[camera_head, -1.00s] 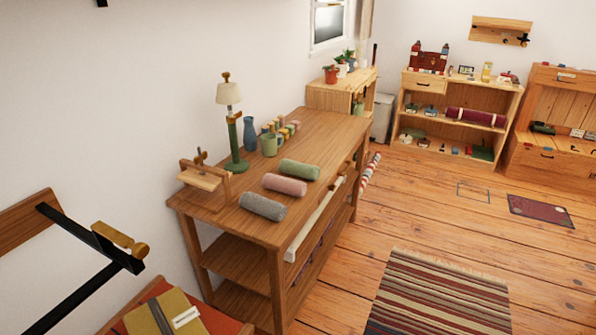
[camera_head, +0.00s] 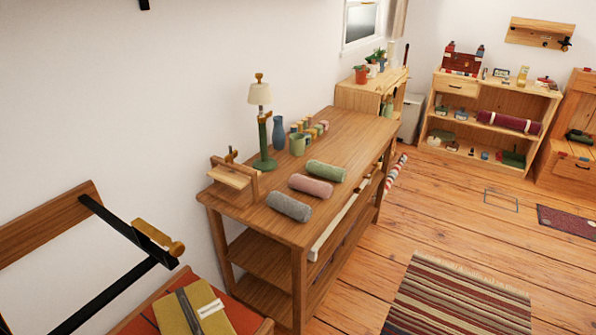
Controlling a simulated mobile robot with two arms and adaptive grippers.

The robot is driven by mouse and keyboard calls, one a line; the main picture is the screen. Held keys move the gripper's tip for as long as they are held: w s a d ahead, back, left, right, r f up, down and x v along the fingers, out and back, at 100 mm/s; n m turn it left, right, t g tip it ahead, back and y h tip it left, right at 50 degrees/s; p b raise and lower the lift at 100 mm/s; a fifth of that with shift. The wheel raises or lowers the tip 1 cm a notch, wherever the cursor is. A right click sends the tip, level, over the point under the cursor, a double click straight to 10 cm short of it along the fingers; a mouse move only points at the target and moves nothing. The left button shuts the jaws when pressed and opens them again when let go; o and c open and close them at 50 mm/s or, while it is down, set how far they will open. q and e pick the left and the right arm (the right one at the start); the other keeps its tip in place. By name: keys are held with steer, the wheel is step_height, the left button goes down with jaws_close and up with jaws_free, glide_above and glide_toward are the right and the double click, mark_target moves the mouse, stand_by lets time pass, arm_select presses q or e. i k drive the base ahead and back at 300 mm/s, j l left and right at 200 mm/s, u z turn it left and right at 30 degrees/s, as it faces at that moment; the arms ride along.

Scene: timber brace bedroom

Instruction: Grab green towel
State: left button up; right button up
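The green towel (camera_head: 326,170) is a rolled cylinder lying on the wooden workbench (camera_head: 345,135). It lies beyond a pink rolled towel (camera_head: 310,186) and a grey rolled towel (camera_head: 288,206), in a row along the bench top. The rolls lie close together with small gaps. Neither of my grippers shows in the head view.
A green lamp (camera_head: 264,130), blue vase (camera_head: 278,134), green mug (camera_head: 297,145) and several small rolls stand behind the towels. A wooden stand (camera_head: 235,178) is at the near end. A striped rug (camera_head: 455,300) lies on open floor to the right.

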mark_target(337, 174)
steer(key=i+l+u, duration=0.1)
steer(key=l+u, duration=0.55)
steer(key=u, duration=0.2)
steer(key=l+u, duration=0.4)
steer(key=i, duration=0.05)
